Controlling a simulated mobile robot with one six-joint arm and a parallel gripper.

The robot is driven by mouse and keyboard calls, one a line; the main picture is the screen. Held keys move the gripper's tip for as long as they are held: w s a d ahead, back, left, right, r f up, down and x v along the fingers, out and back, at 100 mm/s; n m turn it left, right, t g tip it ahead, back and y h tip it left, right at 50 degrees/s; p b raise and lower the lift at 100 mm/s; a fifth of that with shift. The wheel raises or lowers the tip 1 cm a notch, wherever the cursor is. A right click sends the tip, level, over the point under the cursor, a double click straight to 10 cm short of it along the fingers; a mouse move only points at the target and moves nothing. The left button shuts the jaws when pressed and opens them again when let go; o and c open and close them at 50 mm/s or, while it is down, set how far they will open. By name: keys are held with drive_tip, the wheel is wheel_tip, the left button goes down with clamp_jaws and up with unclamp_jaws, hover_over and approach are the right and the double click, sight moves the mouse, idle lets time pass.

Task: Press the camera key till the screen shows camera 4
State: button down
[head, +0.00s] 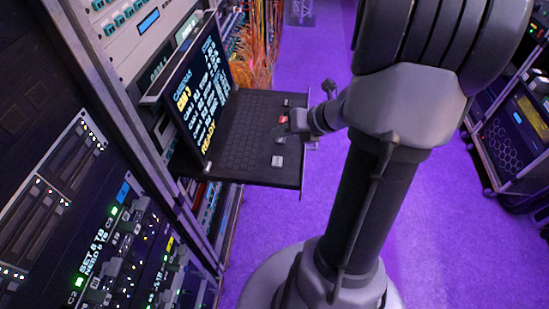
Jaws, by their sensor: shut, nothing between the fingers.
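The screen (197,92) stands open at the back of a pull-out keyboard drawer. It reads CAMERAS at the top, then what looks like CAM 3 in yellow, several lines of small text, and READY in yellow at the bottom. The black keyboard (245,125) lies flat in front of it. Along its right edge are a red key (283,120), a pale key (277,161) and other small keys; their labels are too small to read. My gripper (287,130) is shut and empty, over or touching this row of keys; I cannot tell which.
The drawer (275,181) juts out from a rack of equipment (85,215) on the left. Orange cables (262,45) hang behind it. Another rack (518,130) stands at the right.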

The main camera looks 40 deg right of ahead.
sight(280, 162)
drive_tip(key=shift+f+b, duration=4)
drive_tip(key=shift+f, duration=0.35)
drive_tip(key=shift+f, duration=0.4)
drive_tip(key=shift+f+b, duration=0.45)
drive_tip(key=shift+b, duration=0.1)
drive_tip(key=shift+r, duration=0.15)
drive_tip(key=shift+r+p, duration=0.75)
drive_tip(key=shift+p, duration=0.15)
wheel_tip(280, 162, up, 5)
drive_tip(key=p, duration=0.5)
drive_tip(key=shift+r, duration=0.1)
